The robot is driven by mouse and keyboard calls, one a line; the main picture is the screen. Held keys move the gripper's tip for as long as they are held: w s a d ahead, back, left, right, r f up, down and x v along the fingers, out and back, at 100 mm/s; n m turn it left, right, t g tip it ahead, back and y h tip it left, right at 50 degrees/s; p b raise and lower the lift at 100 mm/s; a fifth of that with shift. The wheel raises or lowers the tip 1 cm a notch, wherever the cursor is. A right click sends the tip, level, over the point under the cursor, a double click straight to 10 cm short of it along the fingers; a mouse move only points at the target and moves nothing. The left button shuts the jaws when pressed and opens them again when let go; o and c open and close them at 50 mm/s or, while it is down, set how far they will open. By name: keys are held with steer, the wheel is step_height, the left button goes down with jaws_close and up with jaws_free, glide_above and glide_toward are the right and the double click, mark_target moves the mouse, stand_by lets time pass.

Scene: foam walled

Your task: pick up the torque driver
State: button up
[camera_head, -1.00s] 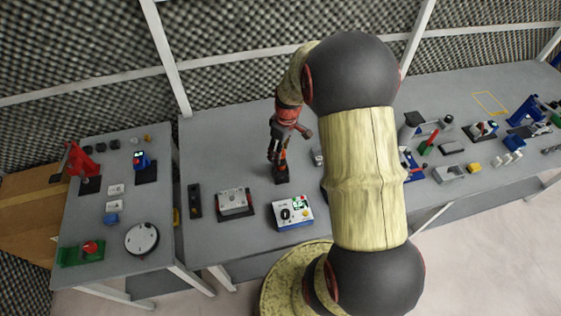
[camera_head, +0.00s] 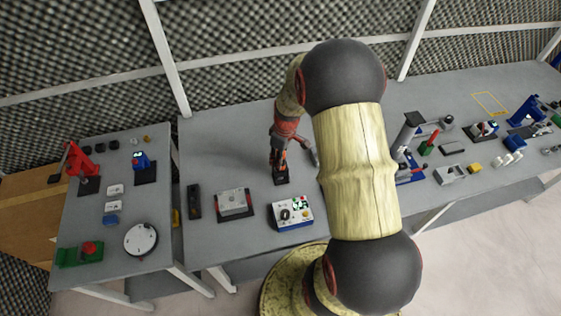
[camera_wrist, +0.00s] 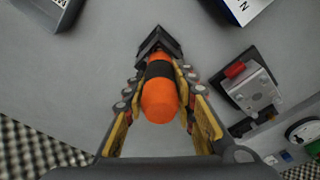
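The torque driver (camera_wrist: 160,98) is an orange cylinder with a black band, seen nearly end-on in the wrist view. It stands in a small black holder (camera_wrist: 158,42), which also shows in the head view (camera_head: 281,179) on the middle bench. My gripper (camera_wrist: 161,76) points down with one yellow-padded finger on each side of the driver. Both pads lie against its sides near the black band, and no clear gap shows. In the head view my gripper (camera_head: 280,160) is over the holder and hides most of the driver.
A grey box on a dark base (camera_head: 233,203) and a white panel with buttons (camera_head: 292,213) stand close in front. A dark narrow block (camera_head: 194,201) lies to the left. Blue stands and small parts fill the bench's right side. Bare bench lies behind the holder.

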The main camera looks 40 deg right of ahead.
jaws_close()
step_height(320, 180, up, 10)
steer(key=shift+r+p, duration=0.15)
steer(key=shift+p, duration=0.55)
step_height(320, 180, up, 9)
steer(key=p, duration=0.5)
stand_by(0.7)
steer(key=shift+d, duration=0.1)
